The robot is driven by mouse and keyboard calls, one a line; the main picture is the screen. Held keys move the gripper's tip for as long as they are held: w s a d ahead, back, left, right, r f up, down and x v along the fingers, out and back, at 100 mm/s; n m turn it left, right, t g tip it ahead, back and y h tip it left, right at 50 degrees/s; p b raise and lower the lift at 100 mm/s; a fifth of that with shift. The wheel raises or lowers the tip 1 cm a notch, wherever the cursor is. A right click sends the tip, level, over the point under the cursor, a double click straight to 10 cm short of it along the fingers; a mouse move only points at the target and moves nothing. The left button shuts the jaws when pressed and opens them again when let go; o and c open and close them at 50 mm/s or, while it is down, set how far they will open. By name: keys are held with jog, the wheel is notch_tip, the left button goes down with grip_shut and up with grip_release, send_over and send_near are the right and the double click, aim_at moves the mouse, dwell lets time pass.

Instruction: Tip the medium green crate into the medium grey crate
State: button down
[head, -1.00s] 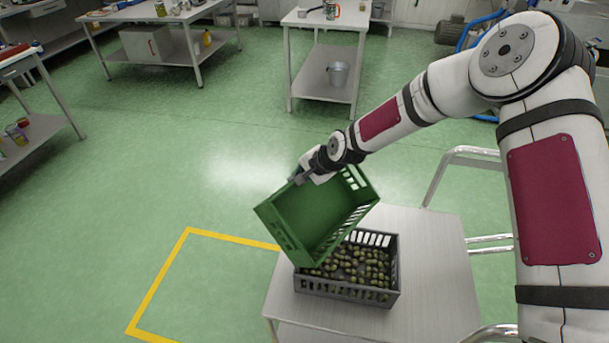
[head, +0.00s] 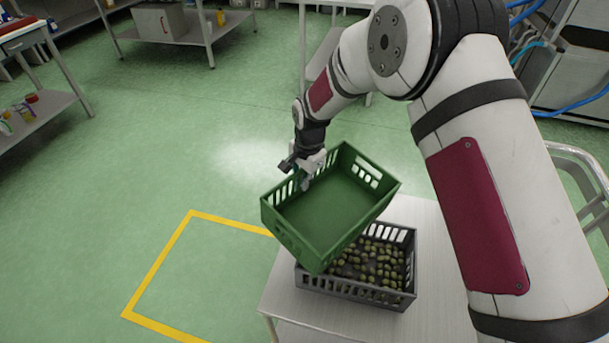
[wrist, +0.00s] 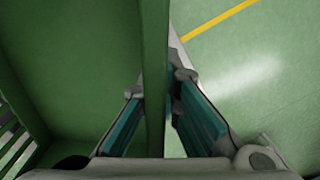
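The green crate (head: 330,205) is tilted in the air above the grey crate, and its inside looks empty in the head view. The grey crate (head: 355,291) stands on a light table and holds several olives (head: 378,262). My gripper (head: 303,178) is shut on the left rear wall of the green crate. In the wrist view the crate wall (wrist: 155,75) runs between the two teal finger pads of my gripper (wrist: 160,112). The green crate hides the left rear part of the grey crate.
The table (head: 437,290) has bare room right of the grey crate. A metal rail (head: 585,165) stands at the right. A yellow floor marking (head: 158,262) lies left of the table. The floor there is clear.

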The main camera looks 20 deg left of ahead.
aim_at(304, 174)
jog(key=shift+d+f+g+h+b, duration=0.1)
jog(key=shift+f+g+h+b, duration=0.2)
jog(key=shift+f+h+b, duration=0.6)
jog(key=shift+y, duration=0.3)
jog(key=shift+r+p, duration=0.65)
jog(key=shift+r, duration=1.75)
